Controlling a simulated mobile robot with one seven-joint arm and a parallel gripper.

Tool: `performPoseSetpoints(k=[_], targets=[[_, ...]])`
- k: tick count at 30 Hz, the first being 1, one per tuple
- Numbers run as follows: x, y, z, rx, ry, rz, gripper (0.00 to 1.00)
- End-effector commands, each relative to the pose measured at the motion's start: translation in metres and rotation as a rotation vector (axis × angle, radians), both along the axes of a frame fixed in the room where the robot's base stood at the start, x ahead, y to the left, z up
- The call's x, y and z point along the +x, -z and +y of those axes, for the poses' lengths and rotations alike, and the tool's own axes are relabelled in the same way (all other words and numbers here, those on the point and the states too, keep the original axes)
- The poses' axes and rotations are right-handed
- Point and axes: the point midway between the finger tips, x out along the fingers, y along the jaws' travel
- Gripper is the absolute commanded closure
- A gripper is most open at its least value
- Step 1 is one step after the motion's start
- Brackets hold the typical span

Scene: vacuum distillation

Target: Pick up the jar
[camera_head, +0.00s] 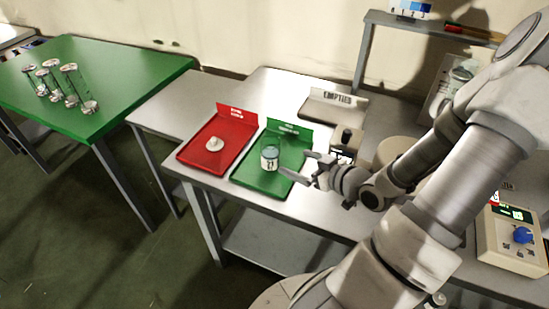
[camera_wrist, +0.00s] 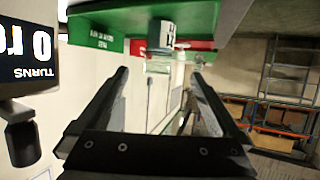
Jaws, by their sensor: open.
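The jar (camera_head: 270,158) is a small pale container with a bluish top and a dark mark on its label. It stands upright on the green tray (camera_head: 253,178) in the head view. My gripper (camera_head: 298,164) is open and empty just to the right of the jar, its fingers pointing left towards it. In the wrist view, which looks upside down, the jar (camera_wrist: 160,40) shows beyond and between the open fingertips (camera_wrist: 160,73). The jar is apart from the fingers in that view.
A red tray (camera_head: 232,143) with a small white item (camera_head: 214,144) lies left of the green tray. An "EMPTIES" tray (camera_head: 325,107) is behind. A control box (camera_head: 515,240) stands at right. A green table (camera_head: 110,75) with glassware is at far left.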

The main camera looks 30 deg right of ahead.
Motion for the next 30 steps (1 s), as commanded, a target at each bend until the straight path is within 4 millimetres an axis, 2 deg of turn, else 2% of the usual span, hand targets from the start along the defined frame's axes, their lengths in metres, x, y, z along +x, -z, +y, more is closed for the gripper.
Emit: performPoseSetpoints(k=[6, 12, 20, 30], targets=[[0.044, 0.021, 0.013, 0.003, -0.005, 0.003, 0.0], [0.078, 0.035, 0.022, 0.002, -0.002, 0.005, 0.0], [0.096, 0.041, 0.025, 0.001, 0.001, 0.004, 0.0], [0.137, 0.056, 0.034, 0.001, 0.001, 0.005, 0.0]])
